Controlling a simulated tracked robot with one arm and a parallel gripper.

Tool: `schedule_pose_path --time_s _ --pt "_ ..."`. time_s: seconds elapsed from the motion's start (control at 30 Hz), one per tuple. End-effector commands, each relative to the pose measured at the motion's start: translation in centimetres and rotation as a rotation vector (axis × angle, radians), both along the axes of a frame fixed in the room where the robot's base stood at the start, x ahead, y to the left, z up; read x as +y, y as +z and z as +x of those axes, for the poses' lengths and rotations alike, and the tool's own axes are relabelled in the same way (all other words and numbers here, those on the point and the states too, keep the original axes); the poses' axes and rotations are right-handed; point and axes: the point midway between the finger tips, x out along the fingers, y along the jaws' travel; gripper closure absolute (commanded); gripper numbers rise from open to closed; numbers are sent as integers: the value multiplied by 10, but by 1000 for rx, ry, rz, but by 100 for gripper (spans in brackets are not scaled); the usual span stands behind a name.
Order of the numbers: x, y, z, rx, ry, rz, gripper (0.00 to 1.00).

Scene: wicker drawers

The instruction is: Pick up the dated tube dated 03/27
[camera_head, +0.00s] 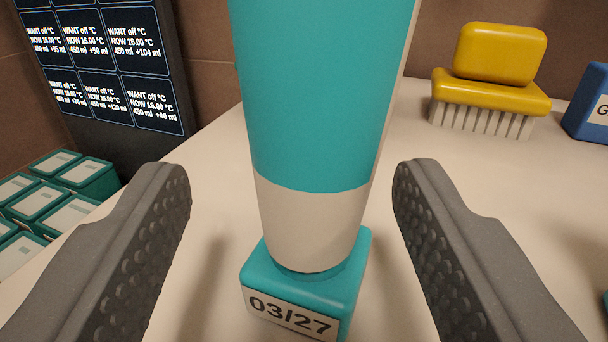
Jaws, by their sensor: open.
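The dated tube (322,110) stands upright straight ahead, teal above with a pale cream band below. Its lower end is a teal block-shaped base or cap (345,275) with a white label reading 03/27 on its front. The top of the tube is cut off by the upper edge of the view. My gripper (292,190) is open, with one grey ridged finger to the left of the tube and one to the right. There is a visible gap on each side, and neither finger appears to touch the tube.
A yellow brush (490,80) with pale bristles stands at the back right. A blue block (592,105) with a partly cut label is at the right edge. Several teal boxes (85,175) sit at the left, below a dark display panel (105,60). The pale tabletop (440,150) is clear between tube and brush.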

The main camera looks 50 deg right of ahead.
Motion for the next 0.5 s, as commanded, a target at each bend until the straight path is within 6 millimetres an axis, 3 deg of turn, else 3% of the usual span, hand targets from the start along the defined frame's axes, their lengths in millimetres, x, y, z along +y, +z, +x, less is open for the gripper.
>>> schedule_pose_path --time_s 0.2,0.5 --pt "-24 8 16 -1 -2 -1 43" --pt "-36 6 30 -1 0 0 43"
